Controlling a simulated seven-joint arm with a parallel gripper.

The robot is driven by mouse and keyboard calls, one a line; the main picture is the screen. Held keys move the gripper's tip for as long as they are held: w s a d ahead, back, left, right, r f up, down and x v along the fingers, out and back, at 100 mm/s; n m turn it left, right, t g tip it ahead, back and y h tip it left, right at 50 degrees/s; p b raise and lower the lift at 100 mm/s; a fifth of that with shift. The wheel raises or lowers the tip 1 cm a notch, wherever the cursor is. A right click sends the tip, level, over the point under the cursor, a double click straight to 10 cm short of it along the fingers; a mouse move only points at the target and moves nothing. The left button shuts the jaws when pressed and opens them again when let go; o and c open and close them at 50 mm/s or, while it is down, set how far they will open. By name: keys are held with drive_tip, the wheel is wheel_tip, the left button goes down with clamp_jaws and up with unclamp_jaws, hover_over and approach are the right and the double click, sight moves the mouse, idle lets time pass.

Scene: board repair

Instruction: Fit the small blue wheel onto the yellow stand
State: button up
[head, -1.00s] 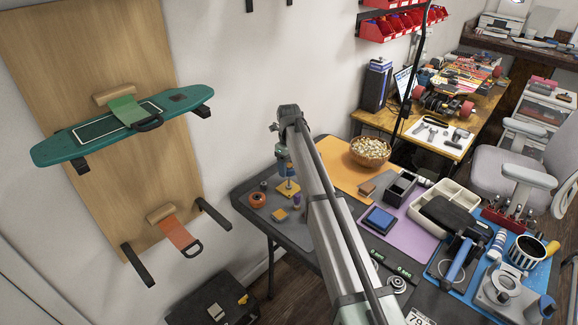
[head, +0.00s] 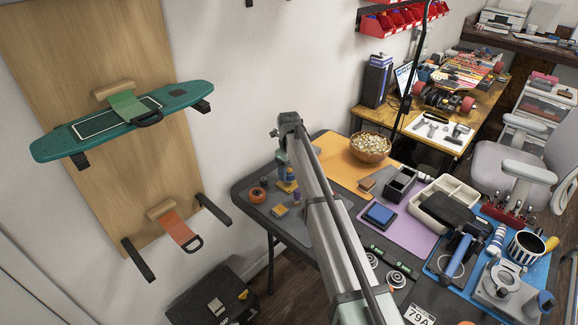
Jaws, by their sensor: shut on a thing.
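My gripper (head: 285,176) is small in the head view, pointing down over the far left corner of the dark table and partly covered by my own arm. It is shut on a small blue piece (head: 290,174), which looks like the blue wheel; its outline is hard to make out. The yellow stand (head: 287,187) is directly below the gripper on the table. The blue piece appears at or just above the stand's top; I cannot tell whether they touch or whether it is around the post.
Near the stand are an orange wheel (head: 257,195), a flat yellow piece (head: 279,211) and a small purple piece (head: 297,196). An orange mat (head: 340,160) with a bowl of nuts (head: 370,147) lies to the right. A purple mat (head: 413,226) holds a blue block (head: 379,215).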

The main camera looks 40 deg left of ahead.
drive_tip(key=shift+f, duration=0.5)
drive_tip(key=shift+f, duration=0.6)
idle(1.1)
drive_tip(key=o, duration=0.8)
drive_tip(key=shift+o, duration=0.2)
drive_tip(key=shift+r, duration=5.5)
